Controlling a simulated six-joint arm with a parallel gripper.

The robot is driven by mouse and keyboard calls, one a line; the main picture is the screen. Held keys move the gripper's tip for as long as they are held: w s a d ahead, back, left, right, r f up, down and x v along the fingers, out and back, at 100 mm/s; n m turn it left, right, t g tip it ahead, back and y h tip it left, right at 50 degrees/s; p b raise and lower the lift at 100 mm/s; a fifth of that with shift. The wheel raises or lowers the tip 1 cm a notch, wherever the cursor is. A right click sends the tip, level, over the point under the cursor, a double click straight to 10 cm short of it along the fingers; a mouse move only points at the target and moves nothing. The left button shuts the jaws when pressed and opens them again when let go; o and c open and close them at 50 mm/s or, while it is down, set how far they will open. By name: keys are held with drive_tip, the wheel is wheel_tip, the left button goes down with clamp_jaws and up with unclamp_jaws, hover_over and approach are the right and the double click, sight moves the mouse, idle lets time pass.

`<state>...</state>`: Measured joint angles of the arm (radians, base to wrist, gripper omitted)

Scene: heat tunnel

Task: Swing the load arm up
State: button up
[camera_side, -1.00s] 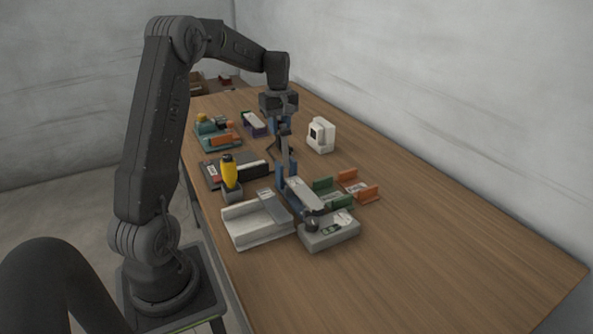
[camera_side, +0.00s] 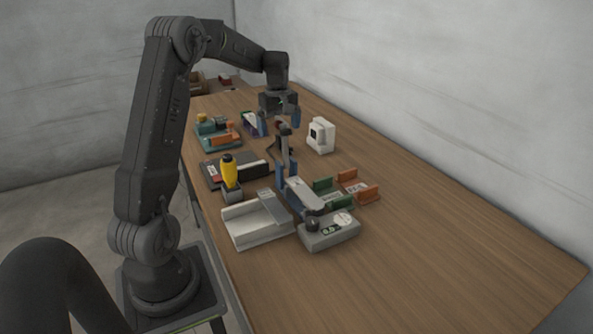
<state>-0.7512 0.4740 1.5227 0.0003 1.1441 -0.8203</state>
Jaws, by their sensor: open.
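The heat tunnel unit has a light grey base (camera_side: 330,233) with a dark knob and a round dial at the front of the group. A grey bar runs back from it to blue uprights. A slim grey upright arm (camera_side: 285,153), apparently the load arm, stands behind these uprights with a dark tip. The dark tip appears between or just below the fingers; contact cannot be told from this view.
A white tray (camera_side: 240,226) lies left of the unit. A yellow bottle-shaped thing (camera_side: 229,171) stands behind it. Green and orange holders (camera_side: 366,193) sit to the right, a white device (camera_side: 321,135) further back. A teal fixture (camera_side: 213,128) is at back left. The table's right side is clear.

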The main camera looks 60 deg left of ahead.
drive_tip(key=shift+r, duration=0.1)
drive_tip(key=shift+r, duration=3.4)
drive_tip(key=shift+d+r, duration=0.1)
drive_tip(key=shift+d, duration=0.1)
drive_tip(key=s+d+r+m+t+y, duration=0.1)
drive_tip(key=s+d+r+m, duration=0.3)
drive_tip(key=d, duration=0.7)
drive_tip(key=s+d+r+m+t, duration=0.15)
drive_tip(key=d+m, duration=0.35)
drive_tip(key=d, duration=0.6)
drive_tip(key=s+d+f+m+t+h, duration=0.1)
drive_tip(key=s+d+f+m+t, duration=0.2)
drive_tip(key=s+d+m, duration=0.6)
drive_tip(key=s+d+f, duration=0.1)
drive_tip(key=s+d, duration=0.1)
drive_tip(key=s, duration=0.1)
drive_tip(key=shift+d+f, duration=0.15)
drive_tip(key=shift+f, duration=0.25)
